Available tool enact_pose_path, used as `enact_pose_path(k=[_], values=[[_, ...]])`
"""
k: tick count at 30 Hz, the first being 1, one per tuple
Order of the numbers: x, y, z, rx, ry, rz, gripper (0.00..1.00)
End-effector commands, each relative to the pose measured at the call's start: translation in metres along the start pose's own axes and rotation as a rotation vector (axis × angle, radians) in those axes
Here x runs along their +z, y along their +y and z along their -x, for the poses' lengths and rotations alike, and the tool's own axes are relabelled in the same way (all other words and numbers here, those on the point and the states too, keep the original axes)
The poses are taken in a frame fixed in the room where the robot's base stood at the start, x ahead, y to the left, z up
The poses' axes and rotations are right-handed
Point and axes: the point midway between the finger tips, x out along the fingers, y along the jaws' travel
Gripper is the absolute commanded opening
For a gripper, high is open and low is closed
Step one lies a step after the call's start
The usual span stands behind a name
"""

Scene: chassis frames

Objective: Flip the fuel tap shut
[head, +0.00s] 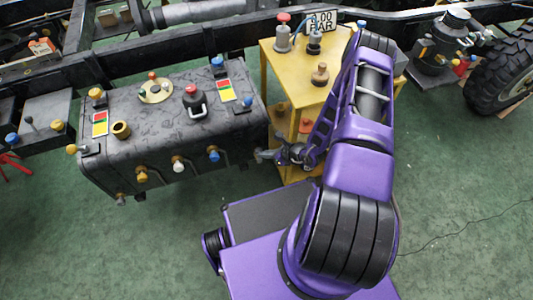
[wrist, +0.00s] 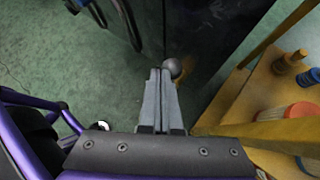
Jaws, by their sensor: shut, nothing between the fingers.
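The dark tank (head: 155,130) has several levers with coloured knobs on its front: a yellow knob (head: 142,176), a white knob (head: 178,166) and a blue knob (head: 214,156). I cannot tell which is the fuel tap. My gripper (head: 262,155) is beside the tank's right end, between it and the yellow cart. In the wrist view my gripper (wrist: 160,74) is shut and empty, its fingers side by side. A grey ball knob (wrist: 173,67) shows just beyond and right of the fingertips, against a dark surface. I cannot tell whether they touch.
A yellow cart (head: 278,75) with bottles and a gauge sign stands close on the right; its shelf (wrist: 262,105) fills the right of the wrist view. A black chassis rail (head: 190,57) runs behind the tank.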

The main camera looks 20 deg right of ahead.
Motion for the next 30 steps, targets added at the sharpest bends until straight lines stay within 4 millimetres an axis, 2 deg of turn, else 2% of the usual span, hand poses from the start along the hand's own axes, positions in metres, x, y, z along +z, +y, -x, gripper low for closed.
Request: enact_pose_path(k=[6, 13, 30], values=[[0.002, 0.008, -0.006, 0.001, 0.000, -0.001, 0.00], [0.003, 0.008, -0.005, -0.001, 0.001, -0.001, 0.00], [0.014, 0.010, 0.005, 0.000, 0.001, -0.001, 0.00]])
